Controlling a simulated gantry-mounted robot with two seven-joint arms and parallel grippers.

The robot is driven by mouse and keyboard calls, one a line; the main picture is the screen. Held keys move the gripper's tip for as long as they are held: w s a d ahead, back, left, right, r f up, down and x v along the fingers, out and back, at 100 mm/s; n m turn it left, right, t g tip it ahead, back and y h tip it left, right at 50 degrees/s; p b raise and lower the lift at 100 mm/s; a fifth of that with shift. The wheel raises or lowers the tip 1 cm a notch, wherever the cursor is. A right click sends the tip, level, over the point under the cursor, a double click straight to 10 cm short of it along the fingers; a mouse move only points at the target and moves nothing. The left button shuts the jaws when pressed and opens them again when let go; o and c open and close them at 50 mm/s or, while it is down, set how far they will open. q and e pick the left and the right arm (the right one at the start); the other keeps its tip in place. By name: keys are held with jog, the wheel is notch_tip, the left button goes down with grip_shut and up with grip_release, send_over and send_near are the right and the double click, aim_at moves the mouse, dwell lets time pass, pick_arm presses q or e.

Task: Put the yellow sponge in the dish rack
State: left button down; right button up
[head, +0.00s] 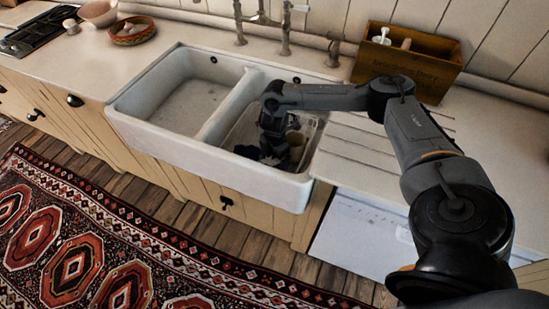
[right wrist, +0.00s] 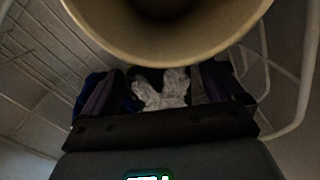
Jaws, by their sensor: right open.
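My right gripper (head: 272,148) reaches down into the right basin of the white sink (head: 140,118). In the right wrist view its dark fingers (right wrist: 160,88) are apart, with a whitish crumpled-looking thing (right wrist: 160,92) seen between or beyond them; I cannot tell if they touch it. The wire dish rack (head: 314,138) stands in that basin around the gripper, and its wires (right wrist: 288,108) show in the right wrist view. A yellowish thing (head: 296,138) is beside the gripper; I cannot tell whether it is the sponge. My left gripper is out of view.
A large beige round rim (right wrist: 170,52) fills the top of the right wrist view, very close. The left basin (head: 190,105) looks empty. A wooden box (head: 400,62) stands on the counter behind right; taps (head: 285,35) rise behind the sink.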

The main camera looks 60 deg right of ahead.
aim_at(274, 158)
notch_tip(274, 158, up, 12)
jog(key=p, duration=0.5)
jog(key=shift+r, duration=0.1)
